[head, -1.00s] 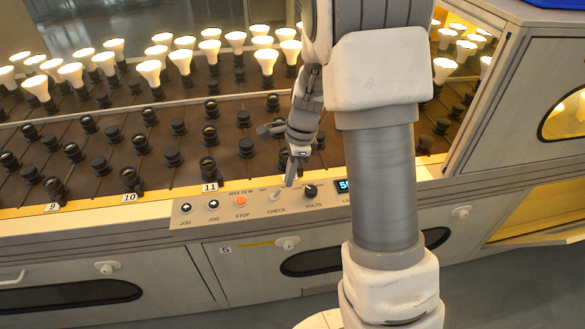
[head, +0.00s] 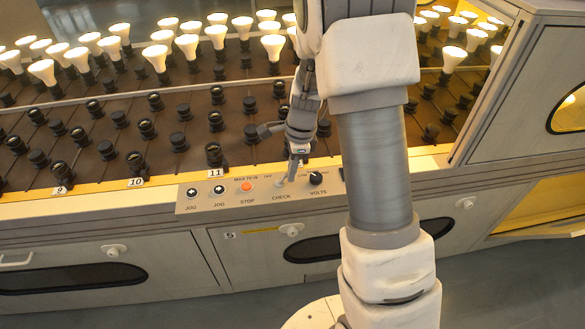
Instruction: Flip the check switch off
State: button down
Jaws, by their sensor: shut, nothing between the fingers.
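The check switch (head: 280,182) is a small pale lever on the light control panel (head: 235,205), above the printed word CHECK and just right of the red STOP button (head: 246,186). My gripper (head: 292,178) is shut and empty. It points down at the panel, with its tips right beside the switch, between it and the black VOLTS knob (head: 316,178). I cannot tell whether the tips touch the lever. The lever's exact tilt is too small to tell.
Behind the panel stand rows of dark sockets (head: 147,128), with lit bulbs (head: 187,43) further back. Cabinet doors with knobs (head: 112,250) lie below.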

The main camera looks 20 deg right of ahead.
aim_at(284, 175)
jog(key=shift+a+r+h+p, duration=0.35)
jog(key=shift+h+p, duration=0.45)
jog(key=shift+p, duration=1.05)
jog(key=shift+a+r+h+p, duration=0.2)
jog(key=shift+h+p, duration=0.2)
jog(key=shift+p, duration=0.45)
jog(key=h+p, duration=0.1)
jog(key=p, duration=0.2)
jog(key=shift+a+r+g+h, duration=0.15)
jog(key=shift+a+g+h, duration=0.15)
jog(key=shift+a+h, duration=0.1)
jog(key=shift+w+a+h+p, duration=0.15)
jog(key=shift+a+h+p, duration=0.3)
jog(key=shift+h+p, duration=0.5)
jog(key=h, duration=0.1)
jog(key=a+h, duration=0.1)
jog(key=h, duration=0.1)
jog(key=shift+w+a+f+g, duration=0.1)
jog(key=shift+a+f+g, duration=0.05)
jog(key=shift+f+g, duration=0.15)
jog(key=shift+r+h, duration=0.15)
jog(key=shift+h, duration=0.2)
jog(key=shift+r, duration=0.2)
